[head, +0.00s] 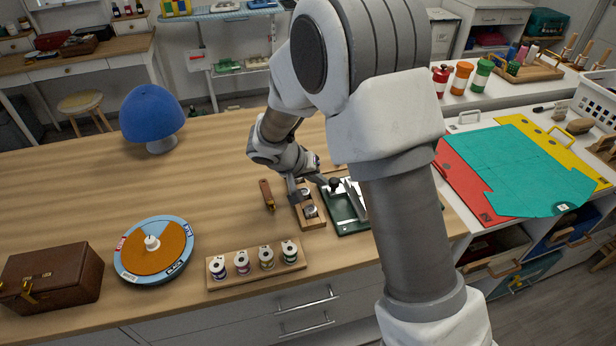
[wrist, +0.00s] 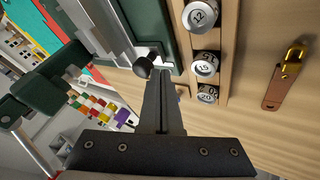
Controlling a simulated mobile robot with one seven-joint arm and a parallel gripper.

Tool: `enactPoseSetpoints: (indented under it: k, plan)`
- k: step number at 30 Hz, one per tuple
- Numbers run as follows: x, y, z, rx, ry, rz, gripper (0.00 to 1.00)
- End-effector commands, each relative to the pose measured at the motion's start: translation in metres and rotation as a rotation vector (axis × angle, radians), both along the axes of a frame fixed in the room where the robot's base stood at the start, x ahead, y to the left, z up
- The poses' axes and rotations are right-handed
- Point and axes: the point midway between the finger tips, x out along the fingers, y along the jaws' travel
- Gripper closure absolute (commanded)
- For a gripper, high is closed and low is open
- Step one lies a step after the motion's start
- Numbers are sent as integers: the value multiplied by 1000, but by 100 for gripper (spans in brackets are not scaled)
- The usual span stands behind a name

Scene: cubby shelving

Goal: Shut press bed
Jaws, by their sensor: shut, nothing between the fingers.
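The press (head: 342,226) is a dark green flat device with grey metal parts on the wooden counter, partly hidden behind my arm in the head view. In the wrist view its green plate (wrist: 155,22) fills the top, with a pale metal rail beside it. A dark ball knob (head: 335,184) stands at its edge; the knob also shows in the wrist view (wrist: 142,67). My gripper (head: 320,180) is shut and empty, its fingertips close beside the knob. I cannot tell whether they touch it. Which part is the bed is unclear.
A wooden rack with numbered metal cylinders (wrist: 205,64) stands beside the press. A brown leather tag (head: 267,194) lies left of it. A spool rack (head: 257,265), a round dial (head: 155,250) and a brown box (head: 52,279) are farther left. The counter's middle is clear.

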Motion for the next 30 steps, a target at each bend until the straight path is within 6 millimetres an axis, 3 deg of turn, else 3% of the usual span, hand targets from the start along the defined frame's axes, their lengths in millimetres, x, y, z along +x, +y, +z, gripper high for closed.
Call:
enactPoseSetpoints:
  k: [10,14,24,30]
  plan:
    - [0,-1,0,0,0,-1,100]
    - [3,-10,-2,0,-2,-2,100]
    - [18,-75,-5,1,-4,-6,100]
    - [25,-102,-2,1,-2,-2,100]
